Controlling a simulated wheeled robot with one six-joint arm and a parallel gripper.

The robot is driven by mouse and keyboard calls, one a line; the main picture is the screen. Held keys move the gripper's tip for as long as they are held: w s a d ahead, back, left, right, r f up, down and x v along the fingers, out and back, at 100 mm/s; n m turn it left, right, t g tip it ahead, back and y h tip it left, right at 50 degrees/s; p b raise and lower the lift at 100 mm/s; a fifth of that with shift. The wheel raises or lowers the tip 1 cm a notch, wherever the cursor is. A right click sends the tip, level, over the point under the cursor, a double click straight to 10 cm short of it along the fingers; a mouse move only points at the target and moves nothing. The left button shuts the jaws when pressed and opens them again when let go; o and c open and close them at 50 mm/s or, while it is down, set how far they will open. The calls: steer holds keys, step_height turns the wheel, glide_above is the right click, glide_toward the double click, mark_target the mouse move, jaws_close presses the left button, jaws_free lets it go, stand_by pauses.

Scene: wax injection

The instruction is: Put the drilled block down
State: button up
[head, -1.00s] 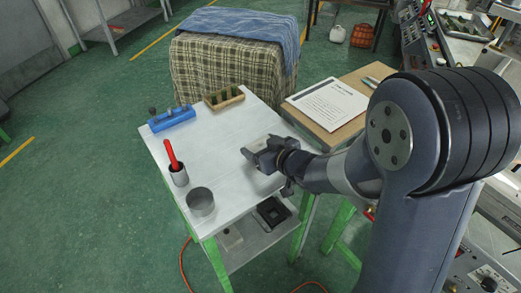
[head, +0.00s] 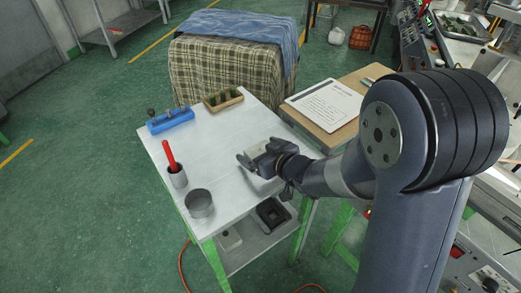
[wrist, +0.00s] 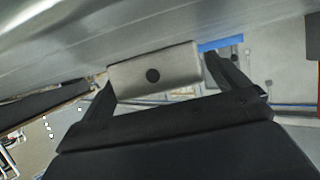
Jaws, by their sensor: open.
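The drilled block (wrist: 153,66) is a light grey block with a dark round hole in its face. In the wrist view it lies between the two dark fingers of my gripper (wrist: 160,78), against the grey table surface. The fingers stand spread at its two ends; a gap shows at the right finger, and contact at the left is unclear. In the head view my gripper (head: 257,160) is low at the right part of the white-topped table (head: 205,155). The block shows only as a small pale shape there, partly hidden by the gripper.
On the table stand a blue holder (head: 170,121) with knobs, a wooden rack (head: 223,100), a cup with a red-handled tool (head: 174,165) and a grey metal cup (head: 199,203). A side table with a paper (head: 325,104) adjoins at right. The table's middle is clear.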

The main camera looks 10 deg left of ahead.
steer(key=shift+r, duration=0.2)
steer(key=p+v, duration=0.1)
steer(key=v, duration=1)
steer(key=shift+w+r, duration=0.1)
steer(key=shift+w, duration=0.05)
steer(key=shift+s+d+r, duration=0.1)
steer(key=shift+s+d, duration=0.3)
